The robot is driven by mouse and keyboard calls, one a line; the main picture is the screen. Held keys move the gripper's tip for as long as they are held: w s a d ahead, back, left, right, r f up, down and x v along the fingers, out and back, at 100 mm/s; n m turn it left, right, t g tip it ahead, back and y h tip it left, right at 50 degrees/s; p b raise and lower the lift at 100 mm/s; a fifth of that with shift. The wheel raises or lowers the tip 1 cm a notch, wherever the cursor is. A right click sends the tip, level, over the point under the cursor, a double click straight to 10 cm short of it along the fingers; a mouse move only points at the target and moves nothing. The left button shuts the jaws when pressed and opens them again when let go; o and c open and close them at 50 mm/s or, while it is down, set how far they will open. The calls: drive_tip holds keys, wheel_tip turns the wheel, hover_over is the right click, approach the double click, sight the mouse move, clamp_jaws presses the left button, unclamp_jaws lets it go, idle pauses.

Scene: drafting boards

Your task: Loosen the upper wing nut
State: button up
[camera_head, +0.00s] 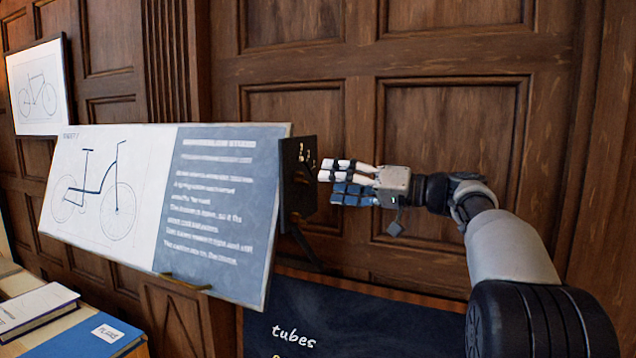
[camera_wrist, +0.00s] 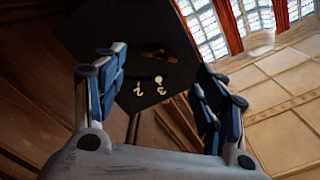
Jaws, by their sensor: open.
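A dark bracket plate (camera_head: 297,200) stands at the right end of the tilted drafting board (camera_head: 225,250). Small brass-coloured pieces (camera_head: 301,152) show near its top, too small to tell apart as wing nuts. My gripper (camera_head: 330,181) is just right of the plate, fingers pointing left at it. In the wrist view the plate (camera_wrist: 135,65) lies ahead, between and beyond the open, empty fingers (camera_wrist: 160,78). It bears a dull brass winged piece (camera_wrist: 157,55), a pale round spot (camera_wrist: 158,79) and pale marks. I cannot tell which piece is the upper wing nut. No contact shows.
A blackboard with chalk writing (camera_head: 370,320) is below my arm. Books (camera_head: 95,338) lie on a surface at the lower left. Another board with a bicycle drawing (camera_head: 40,88) is at the upper left. Wood panelling (camera_head: 450,110) stands behind my arm.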

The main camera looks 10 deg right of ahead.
drive_tip(key=v, duration=0.6)
drive_tip(key=shift+a, duration=0.1)
drive_tip(key=s+a+f+m+g+h, duration=0.35)
drive_tip(key=s+a+f+h, duration=0.25)
drive_tip(key=s+a+f, duration=0.7)
drive_tip(key=s+d+f+h, duration=0.1)
drive_tip(key=s+f+h, duration=0.2)
drive_tip(key=s, duration=0.6)
drive_tip(key=s+d+f+n+g+h, duration=0.1)
drive_tip(key=s+f+h, duration=0.1)
drive_tip(key=s+f, duration=0.6)
drive_tip(key=s+d+f+g+h, duration=0.1)
drive_tip(key=s+f+h, duration=0.2)
drive_tip(key=s+f, duration=0.3)
drive_tip(key=s, duration=0.3)
drive_tip(key=shift+s+d+f+h, duration=0.15)
drive_tip(key=shift+s+f+h, duration=0.05)
drive_tip(key=shift+s+h, duration=0.1)
